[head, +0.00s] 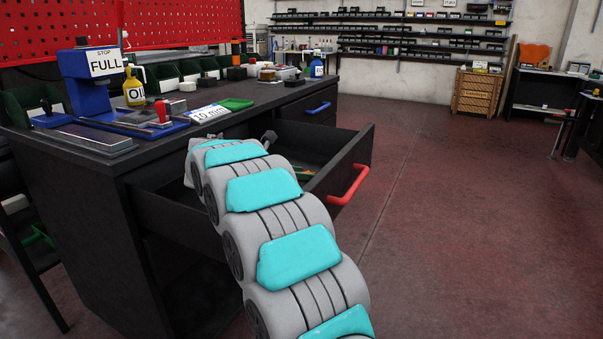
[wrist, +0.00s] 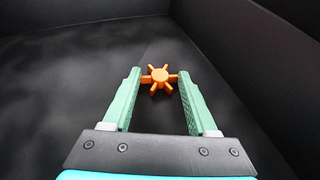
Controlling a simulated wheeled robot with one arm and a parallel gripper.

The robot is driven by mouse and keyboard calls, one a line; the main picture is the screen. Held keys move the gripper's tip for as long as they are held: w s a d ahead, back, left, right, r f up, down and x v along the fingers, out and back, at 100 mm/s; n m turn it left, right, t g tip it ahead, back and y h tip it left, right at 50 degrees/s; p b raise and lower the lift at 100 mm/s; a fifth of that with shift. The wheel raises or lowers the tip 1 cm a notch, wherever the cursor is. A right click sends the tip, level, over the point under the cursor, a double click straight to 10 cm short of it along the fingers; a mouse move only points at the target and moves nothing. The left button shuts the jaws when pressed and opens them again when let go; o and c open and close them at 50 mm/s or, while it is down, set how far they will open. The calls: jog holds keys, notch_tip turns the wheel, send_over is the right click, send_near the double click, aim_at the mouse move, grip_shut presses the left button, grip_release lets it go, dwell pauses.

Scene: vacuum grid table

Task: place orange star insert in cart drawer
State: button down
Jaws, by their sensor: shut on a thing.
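The orange star insert (wrist: 159,79) sits between the tips of my gripper (wrist: 158,85) in the wrist view. The green fingers are shut on its points. Below it is the dark floor of the drawer (wrist: 50,85); any gap between star and floor is hard to judge. In the head view the cart drawer (head: 362,148), with a red handle (head: 350,186), is pulled open. My arm reaches over it and hides much of its inside. The gripper's end is mostly hidden there.
Drawer walls (wrist: 225,35) rise at the back and right in the wrist view. The black worktop (head: 80,148) beside the drawer holds a blue press (head: 90,85), a yellow oil bottle (head: 134,90), a white label card (head: 207,113) and a green tray (head: 237,104). Open floor lies right.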

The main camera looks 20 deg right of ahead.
jog(key=shift+c, duration=0.9)
grip_release()
jog(key=shift+r, duration=0.1)
jog(key=shift+s+a+r, duration=0.1)
jog(key=shift+a+r, duration=0.05)
jog(key=shift+a, duration=0.15)
jog(key=v, duration=1.1)
jog(key=shift+a+r, duration=0.1)
jog(key=shift+r, duration=0.05)
